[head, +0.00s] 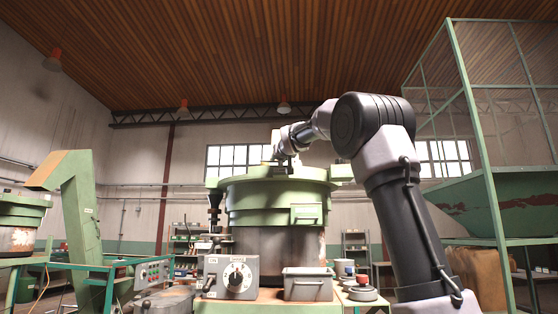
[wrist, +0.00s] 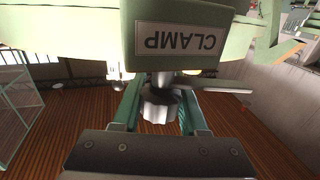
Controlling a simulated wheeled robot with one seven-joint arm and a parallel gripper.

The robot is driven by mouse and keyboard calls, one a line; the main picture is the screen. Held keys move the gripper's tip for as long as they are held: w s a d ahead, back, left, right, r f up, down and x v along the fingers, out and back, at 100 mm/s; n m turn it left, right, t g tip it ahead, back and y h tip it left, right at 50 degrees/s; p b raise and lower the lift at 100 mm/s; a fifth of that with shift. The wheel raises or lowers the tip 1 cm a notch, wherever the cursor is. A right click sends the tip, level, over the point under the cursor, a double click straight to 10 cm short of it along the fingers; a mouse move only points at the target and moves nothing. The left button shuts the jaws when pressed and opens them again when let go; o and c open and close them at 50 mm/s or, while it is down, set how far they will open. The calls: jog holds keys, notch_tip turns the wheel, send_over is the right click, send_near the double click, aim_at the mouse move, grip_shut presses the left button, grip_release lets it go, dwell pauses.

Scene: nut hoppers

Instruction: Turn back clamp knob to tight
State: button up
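The clamp knob (wrist: 160,108) is a grey, lobed knob on a short shaft in the wrist view, under a green block whose CLAMP label (wrist: 178,39) appears upside down. My gripper (wrist: 160,100) has its two teal fingers on either side of the knob. The fingers look very close to its sides, but I cannot tell whether they press on it. A grey lever-like bar (wrist: 215,86) sticks out to the right just beyond the knob. In the head view my gripper (head: 281,158) is at the top of the green hopper bowl (head: 270,203); the knob is hidden there.
A grey control box with a dial (head: 231,277) and a grey bin (head: 308,284) stand before the bowl. A red button (head: 362,279) is at their right. A green frame with a large hopper (head: 505,207) stands at right; a green elevator (head: 76,220) stands at left.

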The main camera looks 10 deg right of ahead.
grip_shut()
dwell(1.1)
